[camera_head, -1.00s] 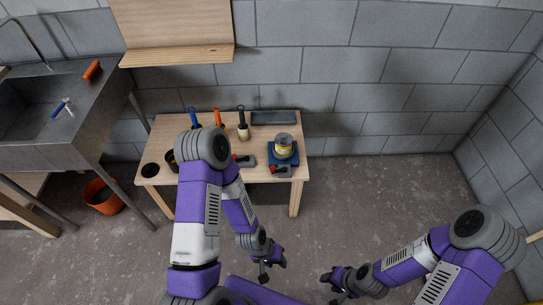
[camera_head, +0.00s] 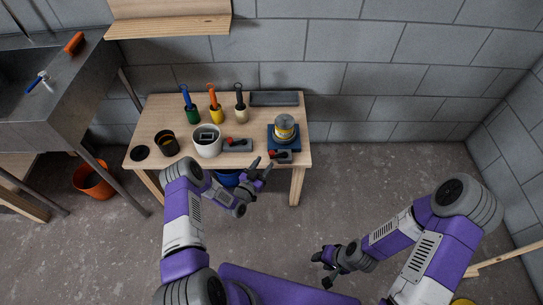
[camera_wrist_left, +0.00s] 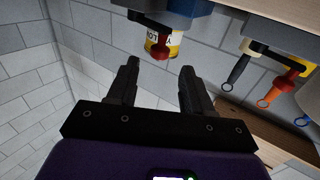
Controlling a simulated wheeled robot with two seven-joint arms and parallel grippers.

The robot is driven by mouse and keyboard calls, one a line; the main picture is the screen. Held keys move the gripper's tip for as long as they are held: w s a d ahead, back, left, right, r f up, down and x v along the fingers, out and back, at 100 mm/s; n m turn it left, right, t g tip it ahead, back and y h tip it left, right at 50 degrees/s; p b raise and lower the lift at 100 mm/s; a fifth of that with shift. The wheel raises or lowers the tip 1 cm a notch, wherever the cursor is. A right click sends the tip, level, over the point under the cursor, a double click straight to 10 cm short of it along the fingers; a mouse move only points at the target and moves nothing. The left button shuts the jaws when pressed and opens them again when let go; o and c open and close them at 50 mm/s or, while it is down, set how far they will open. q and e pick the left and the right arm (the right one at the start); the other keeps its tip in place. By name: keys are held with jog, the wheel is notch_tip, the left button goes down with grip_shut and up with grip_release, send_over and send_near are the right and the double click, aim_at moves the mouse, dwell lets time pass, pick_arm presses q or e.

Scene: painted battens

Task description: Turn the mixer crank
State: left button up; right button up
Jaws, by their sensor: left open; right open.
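A blue mixer base (camera_head: 284,140) bearing a yellow-labelled can (camera_head: 284,127) stands at the table's right end. On its front is a grey crank with a red knob (camera_head: 276,153); in the left wrist view the red knob (camera_wrist_left: 160,51) hangs beyond the fingers. A second grey crank unit with a red knob (camera_head: 229,141) is to its left, beside a white pot (camera_head: 207,141). My left gripper (camera_head: 261,163) is open and empty in front of the table edge, apart from both cranks. My right gripper (camera_head: 321,269) is open over the floor, away from the table.
Green, yellow and cream pots with brushes, a dark cup (camera_head: 166,143) and a grey tray (camera_head: 274,99) are on the wooden table (camera_head: 160,112). A steel sink (camera_head: 72,95) is at left, with an orange bucket (camera_head: 95,181) below.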

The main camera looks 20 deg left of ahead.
aim_at(270, 155)
pick_arm(q)
jog(key=b+x, duration=0.2)
jog(key=x, duration=0.5)
jog(key=shift+w+r, duration=0.1)
jog(key=shift+c, duration=0.3)
grip_shut()
